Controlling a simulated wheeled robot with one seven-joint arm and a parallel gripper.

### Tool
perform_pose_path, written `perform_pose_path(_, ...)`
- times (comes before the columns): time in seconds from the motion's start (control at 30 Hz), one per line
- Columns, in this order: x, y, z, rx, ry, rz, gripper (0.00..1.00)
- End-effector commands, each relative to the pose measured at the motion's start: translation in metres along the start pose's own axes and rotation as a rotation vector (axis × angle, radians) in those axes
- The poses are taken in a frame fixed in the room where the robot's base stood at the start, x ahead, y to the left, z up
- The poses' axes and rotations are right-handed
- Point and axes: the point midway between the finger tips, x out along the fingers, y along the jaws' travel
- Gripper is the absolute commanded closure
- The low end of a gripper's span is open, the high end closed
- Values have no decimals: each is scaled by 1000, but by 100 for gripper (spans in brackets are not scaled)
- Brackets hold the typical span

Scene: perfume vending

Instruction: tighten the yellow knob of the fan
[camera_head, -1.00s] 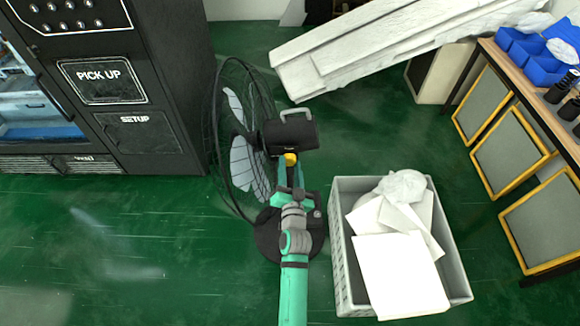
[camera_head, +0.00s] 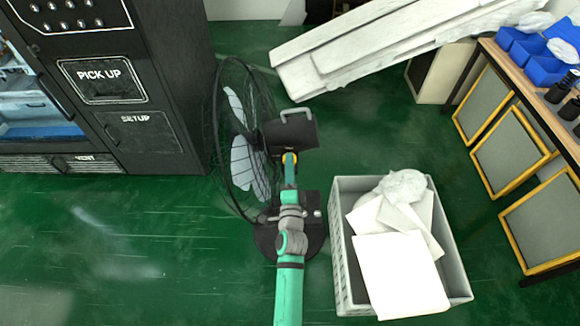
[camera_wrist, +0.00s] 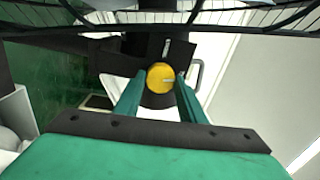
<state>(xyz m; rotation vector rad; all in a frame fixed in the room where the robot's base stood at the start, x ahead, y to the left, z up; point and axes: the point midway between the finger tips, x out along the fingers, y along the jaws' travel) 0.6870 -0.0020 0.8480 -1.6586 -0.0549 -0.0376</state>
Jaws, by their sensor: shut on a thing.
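The fan (camera_head: 243,140) stands on the floor with its round black wire cage facing left and its black motor housing (camera_head: 292,133) at the right. The yellow knob (camera_head: 290,158) is below the housing, mostly hidden by my gripper in the head view. In the wrist view the yellow knob (camera_wrist: 160,77) shows as a round face between the two green fingertips. My gripper (camera_wrist: 158,80) is shut on the knob, one finger on each side. The fan's dark round base (camera_head: 265,238) is partly behind my arm.
A grey crate (camera_head: 342,262) with white sheets stands right of the fan base. A black vending machine (camera_head: 175,60) is at the left. White boards (camera_head: 390,45) lean behind, and a workbench (camera_head: 545,92) is at the right. The green floor at front left is clear.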

Motion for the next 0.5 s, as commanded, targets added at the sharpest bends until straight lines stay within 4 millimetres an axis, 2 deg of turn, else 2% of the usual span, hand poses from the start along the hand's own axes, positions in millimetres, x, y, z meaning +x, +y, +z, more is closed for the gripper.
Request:
perform_pose_path(0.2, 0, 1, 0, 139, 8, 0, 86)
perform_pose_path(0.5, 0, 1, 2, 242, 13, -1, 86)
